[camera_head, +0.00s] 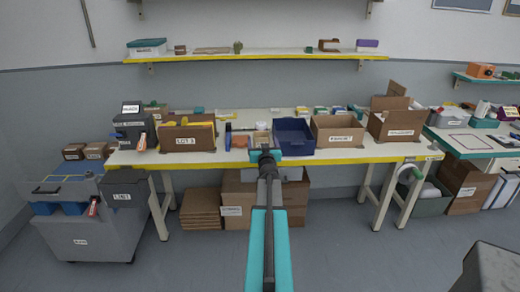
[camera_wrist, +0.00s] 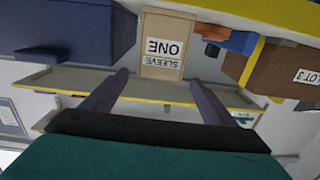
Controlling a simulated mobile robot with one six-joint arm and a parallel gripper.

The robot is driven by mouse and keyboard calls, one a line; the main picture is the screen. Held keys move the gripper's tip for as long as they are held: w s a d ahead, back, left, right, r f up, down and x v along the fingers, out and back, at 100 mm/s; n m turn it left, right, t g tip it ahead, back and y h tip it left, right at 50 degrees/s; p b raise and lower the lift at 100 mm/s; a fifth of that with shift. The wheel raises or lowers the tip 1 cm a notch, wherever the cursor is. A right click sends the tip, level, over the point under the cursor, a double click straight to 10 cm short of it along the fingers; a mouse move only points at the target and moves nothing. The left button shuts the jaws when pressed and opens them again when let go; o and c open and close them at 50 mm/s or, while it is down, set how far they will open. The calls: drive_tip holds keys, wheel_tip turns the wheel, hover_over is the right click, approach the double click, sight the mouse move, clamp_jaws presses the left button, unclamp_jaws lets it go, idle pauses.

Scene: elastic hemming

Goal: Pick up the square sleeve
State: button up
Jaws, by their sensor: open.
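A tan cardboard piece with a white label reading "SLEEVE ONE" (camera_wrist: 164,32) shows upside down at the top centre of the wrist view. It is the only thing I see marked as a sleeve; its full shape is not clear. My gripper (camera_wrist: 158,80) is open and empty, with its two dark fingers apart on either side of the sleeve's lower part in the picture. I cannot tell the gap in depth. In the head view, my gripper (camera_head: 264,158) is at the front edge of the workbench, partly hiding what is behind it.
The workbench (camera_head: 385,152) has a yellow front edge. A dark blue bin (camera_head: 294,137) stands right of my gripper, with an open cardboard box (camera_head: 337,130) beyond it. A box labelled "LOT 3" (camera_head: 187,138) stands to the left. Cardboard boxes sit under the bench.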

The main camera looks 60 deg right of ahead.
sight(262, 132)
drive_tip(key=shift+w+d, duration=0.35)
drive_tip(key=shift+d, duration=0.05)
drive_tip(key=shift+d, duration=0.1)
drive_tip(key=shift+p+x, duration=0.35)
drive_tip(key=shift+x, duration=2.15)
drive_tip(key=shift+s+f, duration=0.1)
drive_tip(key=c, duration=1.5)
drive_tip(key=shift+r+p, duration=0.35)
drive_tip(key=shift+r, duration=0.55)
drive_tip(key=r+v, duration=0.1)
drive_tip(key=v, duration=0.4)
drive_tip(key=r+p+v, duration=0.1)
drive_tip(key=v, duration=0.4)
drive_tip(key=r+v, duration=0.1)
drive_tip(key=v, duration=0.5)
drive_tip(key=shift+s+d+r, duration=0.1)
drive_tip(key=shift+r, duration=0.05)
